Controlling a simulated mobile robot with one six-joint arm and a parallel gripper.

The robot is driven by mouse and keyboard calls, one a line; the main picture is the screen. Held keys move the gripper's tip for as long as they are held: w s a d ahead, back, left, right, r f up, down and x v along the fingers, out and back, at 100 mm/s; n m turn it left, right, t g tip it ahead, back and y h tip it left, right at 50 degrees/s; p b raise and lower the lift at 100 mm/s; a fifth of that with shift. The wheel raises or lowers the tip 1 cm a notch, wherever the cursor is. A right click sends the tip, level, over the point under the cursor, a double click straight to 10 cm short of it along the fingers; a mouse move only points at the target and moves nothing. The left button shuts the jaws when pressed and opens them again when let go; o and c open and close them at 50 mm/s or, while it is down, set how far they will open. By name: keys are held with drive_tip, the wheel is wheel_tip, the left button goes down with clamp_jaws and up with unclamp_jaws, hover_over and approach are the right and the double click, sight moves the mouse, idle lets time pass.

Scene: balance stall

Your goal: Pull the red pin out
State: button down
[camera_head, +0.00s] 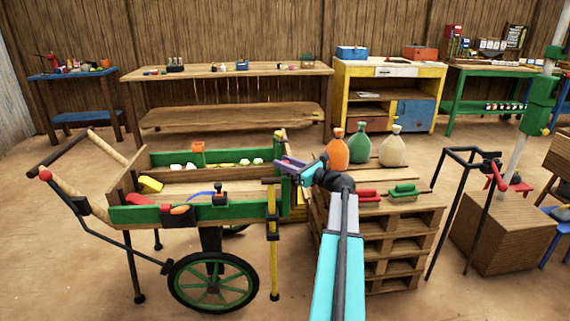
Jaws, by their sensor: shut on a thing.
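My gripper (287,162) is at the right end of the green and wooden handcart (160,214), by the cart's end board. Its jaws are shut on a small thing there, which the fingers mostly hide. I cannot clearly make out a red pin between them. My arm comes up from the bottom middle and bends left at the dark wrist. A yellow post with black bands (273,240) stands upright at the cart's near right corner.
A pallet stack (400,240) stands close right of my arm, bearing orange, green and cream bottles (337,150) and red and green handled things. A black frame with a red handle (497,176) is farther right. Benches line the back wall. Bare floor lies between.

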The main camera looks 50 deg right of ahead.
drive_tip(key=shift+r+p, duration=1.8)
drive_tip(key=shift+r, duration=0.45)
drive_tip(key=c, duration=1.4)
unclamp_jaws()
drive_tip(key=shift+r, duration=0.1)
drive_tip(key=shift+c, duration=0.2)
drive_tip(key=shift+o, duration=0.3)
drive_tip(key=shift+s, duration=0.15)
drive_tip(key=shift+s, duration=0.2)
drive_tip(key=s+d+p, duration=0.1)
drive_tip(key=s, duration=1.2)
drive_tip(key=shift+d, duration=0.1)
